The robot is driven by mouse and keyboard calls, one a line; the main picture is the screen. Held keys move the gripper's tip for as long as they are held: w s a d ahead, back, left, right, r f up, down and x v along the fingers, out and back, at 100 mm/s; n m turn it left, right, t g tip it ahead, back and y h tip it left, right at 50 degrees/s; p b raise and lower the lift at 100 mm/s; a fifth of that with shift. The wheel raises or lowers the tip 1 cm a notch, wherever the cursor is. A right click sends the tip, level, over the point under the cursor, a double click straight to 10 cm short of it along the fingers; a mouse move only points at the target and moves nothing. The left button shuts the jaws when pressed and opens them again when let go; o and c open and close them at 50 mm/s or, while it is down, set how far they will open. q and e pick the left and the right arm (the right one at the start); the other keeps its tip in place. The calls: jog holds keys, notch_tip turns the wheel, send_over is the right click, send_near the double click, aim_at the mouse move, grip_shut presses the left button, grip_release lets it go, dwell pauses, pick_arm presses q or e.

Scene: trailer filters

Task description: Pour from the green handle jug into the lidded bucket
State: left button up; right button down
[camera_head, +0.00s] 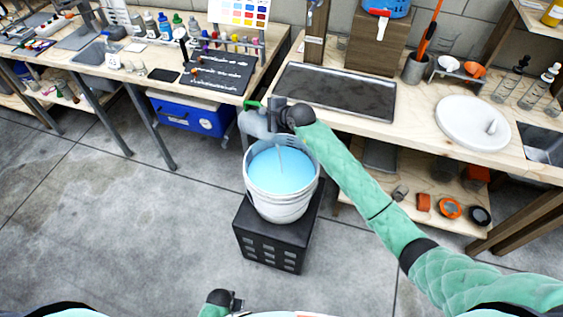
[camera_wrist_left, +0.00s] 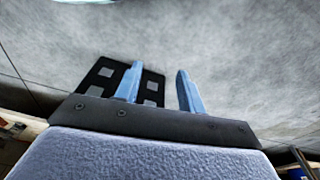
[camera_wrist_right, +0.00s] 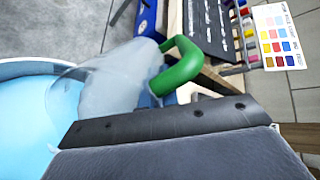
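The green handle jug (camera_head: 254,123) is translucent and greyish, held tilted at the back left of the bucket's rim. In the right wrist view the jug (camera_wrist_right: 115,78) leans over the blue liquid, its green handle (camera_wrist_right: 180,67) at my gripper. My right gripper (camera_head: 270,112) is shut on that handle; its fingertips are hidden. The white bucket (camera_head: 279,208) stands upright and uncovered, holding light blue liquid (camera_head: 281,171). A thin pale streak shows above the liquid. My left gripper (camera_head: 237,302) is low at the front; its fingers (camera_wrist_left: 160,88) are apart and empty.
The bucket stands on a black crate (camera_head: 268,249). A round white lid-like disc with a knob (camera_head: 474,122) lies on the right bench. A dark tray (camera_head: 338,92) lies behind the bucket. A blue cooler (camera_head: 190,113) sits under the left bench. The floor at left is clear.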

jog(key=shift+s, duration=0.1)
jog(key=shift+b, duration=0.4)
pick_arm(q)
jog(key=shift+s+d+r, duration=0.2)
jog(key=shift+r, duration=0.45)
jog(key=shift+s+d+r, duration=0.15)
jog(key=shift+r, duration=0.45)
pick_arm(e)
jog(key=shift+d, duration=0.1)
jog(key=shift+t+y, duration=0.3)
jog(key=shift+s+b, duration=0.1)
jog(key=shift+b, duration=0.2)
jog(key=shift+d, duration=0.1)
pick_arm(q)
jog(key=w+r, duration=0.1)
jog(key=d+r, duration=0.1)
jog(key=r, duration=0.1)
jog(key=shift+w, duration=0.4)
